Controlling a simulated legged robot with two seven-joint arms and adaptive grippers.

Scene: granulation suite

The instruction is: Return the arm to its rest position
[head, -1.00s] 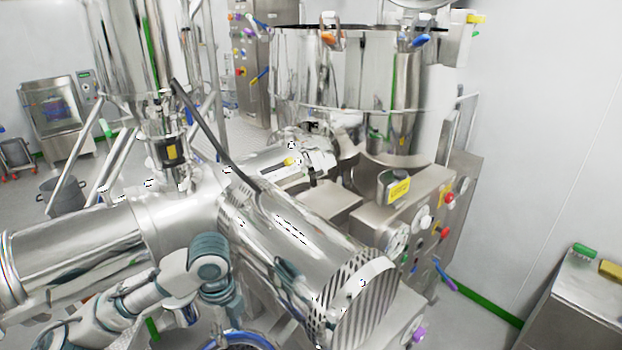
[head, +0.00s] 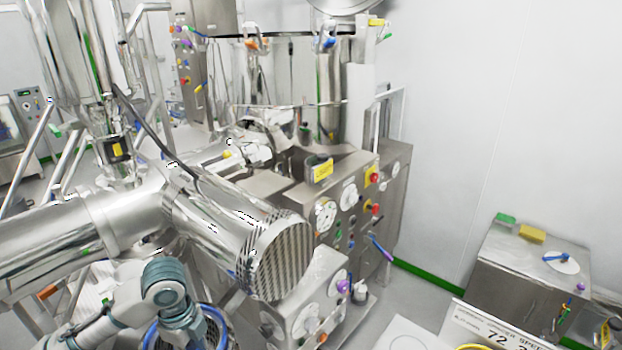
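One of my arms, grey-white with teal joints, comes in from the lower left and bends downward in front of the steel machine. Its gripper is not clearly visible; the arm's end runs down toward the bottom edge, over a blue-rimmed round container (head: 151,335). My other arm does not show. The granulator's big steel bowl (head: 285,85) stands behind, with a horizontal ribbed motor cylinder (head: 225,225) just beyond my arm.
A control panel (head: 345,205) with gauges, red buttons and a yellow-labelled box (head: 320,168) is right of the motor. A steel cabinet (head: 515,275) stands at the right, with a yellow block (head: 532,233) on top. Floor shows between panel and cabinet.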

